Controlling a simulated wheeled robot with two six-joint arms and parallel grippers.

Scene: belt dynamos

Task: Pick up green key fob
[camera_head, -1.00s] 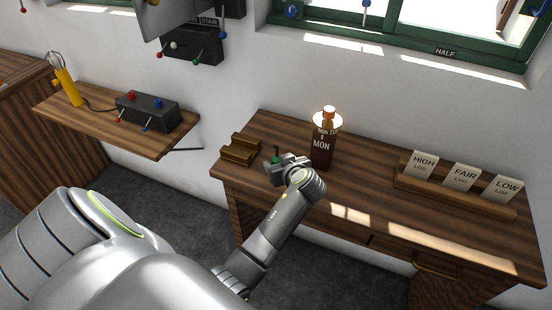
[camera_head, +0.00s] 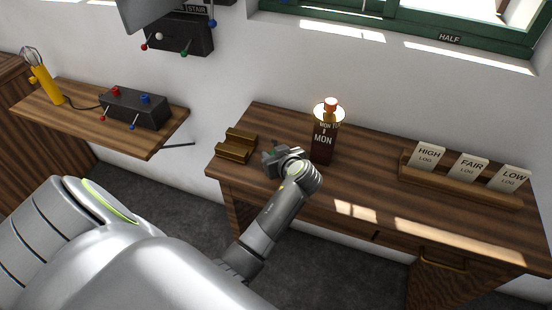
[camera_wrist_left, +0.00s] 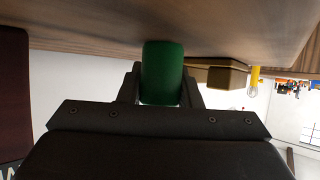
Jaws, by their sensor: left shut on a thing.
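The green key fob (camera_wrist_left: 162,72) is a dark green rounded piece between the two dark fingers of my left gripper in the left wrist view. My left gripper (camera_wrist_left: 162,88) is shut on it. In the head view, my left gripper (camera_head: 270,158) is low over the left part of the wooden desk (camera_head: 375,188), and the fob is mostly hidden by it. I cannot tell whether the fob still touches the desk. My right gripper is not in view.
A rack (camera_head: 460,180) with HIGH, FAIR and LOW cards is further right. The desk's front middle is clear.

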